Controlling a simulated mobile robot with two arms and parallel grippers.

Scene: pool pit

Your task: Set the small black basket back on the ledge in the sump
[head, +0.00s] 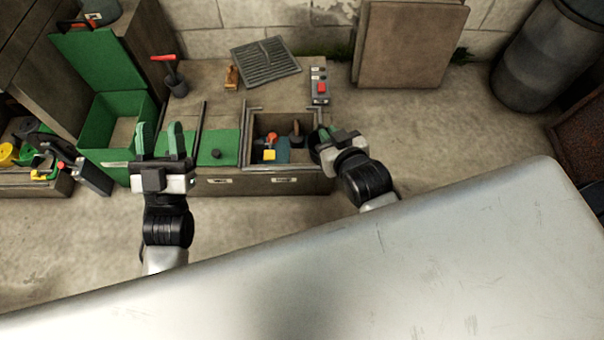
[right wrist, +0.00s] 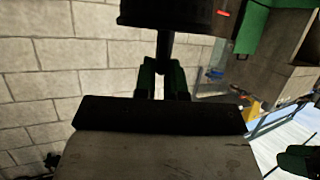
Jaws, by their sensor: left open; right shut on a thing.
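My right gripper (head: 322,134) is at the right edge of the open sump (head: 284,168), its green fingers turned toward the opening. In the right wrist view, its fingers (right wrist: 163,70) are shut on the thin dark stem of a black round-sided thing (right wrist: 180,14), which looks like the small black basket. The ledge is not clear. My left gripper (head: 160,130) is open and empty, left of the sump.
The sump holds a blue thing with orange and yellow parts (head: 270,152). Left of it is a green panel (head: 218,142) with a dark knob. A green box (head: 112,110) is at left.

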